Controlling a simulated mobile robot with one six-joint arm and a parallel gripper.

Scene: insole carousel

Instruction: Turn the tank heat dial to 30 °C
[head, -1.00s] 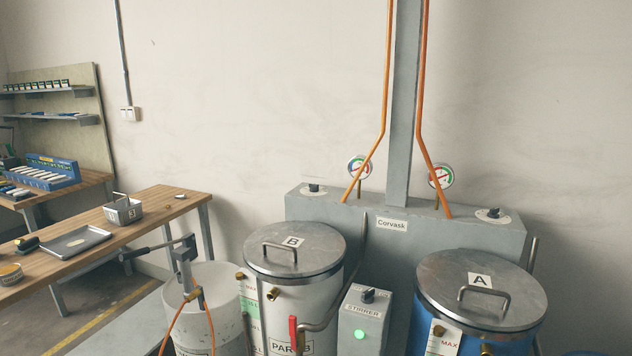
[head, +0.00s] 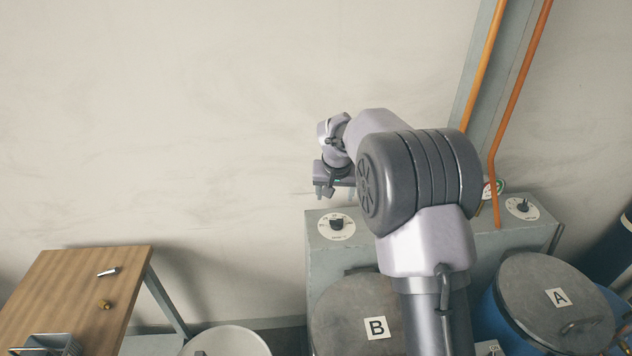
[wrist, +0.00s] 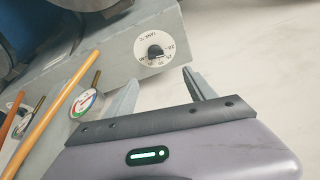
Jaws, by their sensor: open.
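The tank heat dial is a black knob (head: 337,224) on a round white scale plate, on top of the grey cabinet at its left end. The wrist view shows this knob (wrist: 155,52) with numbers around it and a label that seems to read TANK °C. The exact setting is too small to read. My gripper (head: 325,190) is open and empty, above the dial and a little to its left in the head view. In the wrist view its fingertips (wrist: 160,88) are apart, with the dial beyond them and no contact.
A second dial (head: 521,207) sits at the cabinet's right end. A round gauge (wrist: 87,103) and orange pipes (head: 507,110) rise near the grey post. Lidded tanks B (head: 350,310) and A (head: 535,285) stand in front. A wooden table (head: 80,290) is at left.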

